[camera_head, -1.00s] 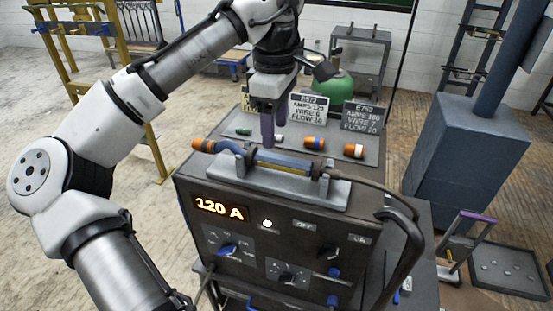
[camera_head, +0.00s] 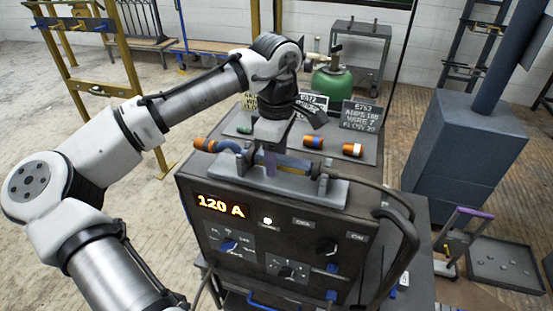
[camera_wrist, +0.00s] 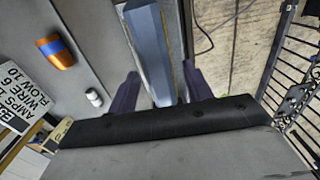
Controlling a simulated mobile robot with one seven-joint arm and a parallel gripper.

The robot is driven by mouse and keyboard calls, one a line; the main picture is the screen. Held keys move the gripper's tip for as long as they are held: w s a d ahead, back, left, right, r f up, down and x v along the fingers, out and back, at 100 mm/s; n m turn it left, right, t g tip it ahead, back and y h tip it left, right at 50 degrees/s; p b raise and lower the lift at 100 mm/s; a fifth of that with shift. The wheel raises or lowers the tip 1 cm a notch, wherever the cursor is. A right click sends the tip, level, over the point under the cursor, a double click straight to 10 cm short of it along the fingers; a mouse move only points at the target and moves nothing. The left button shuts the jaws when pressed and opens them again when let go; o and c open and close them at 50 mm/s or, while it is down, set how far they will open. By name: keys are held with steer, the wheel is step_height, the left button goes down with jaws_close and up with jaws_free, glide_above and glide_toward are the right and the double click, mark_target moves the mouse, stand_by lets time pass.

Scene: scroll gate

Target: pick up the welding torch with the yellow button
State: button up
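The welding torch (camera_head: 295,162) lies across a grey cradle (camera_head: 333,191) on top of the welding machine. It has a blue handle with a yellow strip, a blue neck and an orange nozzle (camera_head: 205,145) at its left end. My gripper (camera_head: 270,165) is low over the middle of the handle and hides part of it. In the wrist view the blue handle (camera_wrist: 150,52) runs between the two dark fingers of my gripper (camera_wrist: 158,88). Gaps show beside it, so the fingers are open and straddle it. A yellow button is not clear behind my gripper.
Orange nozzles (camera_head: 352,149) and a small white-green piece (camera_head: 245,130) lie on the tray behind the torch. Dark label signs (camera_head: 362,116) and a green tank (camera_head: 333,85) stand further back. A black cable (camera_head: 365,189) curves off the right end.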

steer(key=c, duration=1)
steer(key=shift+r, duration=0.15)
